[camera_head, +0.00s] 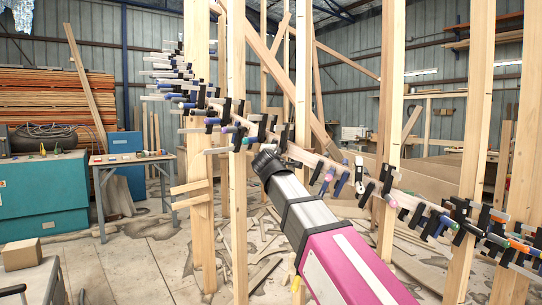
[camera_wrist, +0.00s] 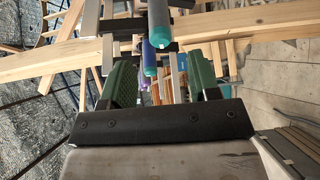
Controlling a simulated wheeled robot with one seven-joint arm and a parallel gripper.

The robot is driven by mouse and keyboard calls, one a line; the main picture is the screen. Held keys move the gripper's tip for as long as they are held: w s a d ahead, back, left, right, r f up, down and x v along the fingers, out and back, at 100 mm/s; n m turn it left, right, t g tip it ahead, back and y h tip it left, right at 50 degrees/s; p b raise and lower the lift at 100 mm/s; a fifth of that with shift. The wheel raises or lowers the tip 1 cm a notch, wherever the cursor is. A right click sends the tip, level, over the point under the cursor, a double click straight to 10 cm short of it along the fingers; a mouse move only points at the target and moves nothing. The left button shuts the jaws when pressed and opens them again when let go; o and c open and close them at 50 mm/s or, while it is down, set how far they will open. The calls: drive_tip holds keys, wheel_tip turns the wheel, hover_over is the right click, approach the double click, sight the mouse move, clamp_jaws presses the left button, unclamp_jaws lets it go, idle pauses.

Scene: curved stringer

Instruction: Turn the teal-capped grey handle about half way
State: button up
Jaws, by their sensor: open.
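A grey handle (camera_wrist: 158,20) with a teal cap (camera_wrist: 160,40) hangs at the top middle of the wrist view, pointing down between my fingers. A purple handle (camera_wrist: 148,54), also with a teal end, shows just below and left of it. My gripper (camera_wrist: 160,68) is open, with one green finger pad on each side of these handles. No finger touches the grey handle as far as I can see. In the head view my gripper (camera_head: 268,158) is at the clamp row, and its fingertips are hard to make out. I cannot single out the grey handle there.
A curved row of clamps (camera_head: 385,195) runs along a wooden strip between upright studs (camera_head: 237,150). More clamp handles, one orange (camera_wrist: 155,94), crowd the gap between my fingers. A wooden beam (camera_wrist: 255,22) crosses the wrist view. A bench (camera_head: 130,158) stands at left.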

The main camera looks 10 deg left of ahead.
drive_tip(key=shift+s, duration=0.3)
drive_tip(key=s, duration=0.4)
drive_tip(key=shift+a, duration=0.35)
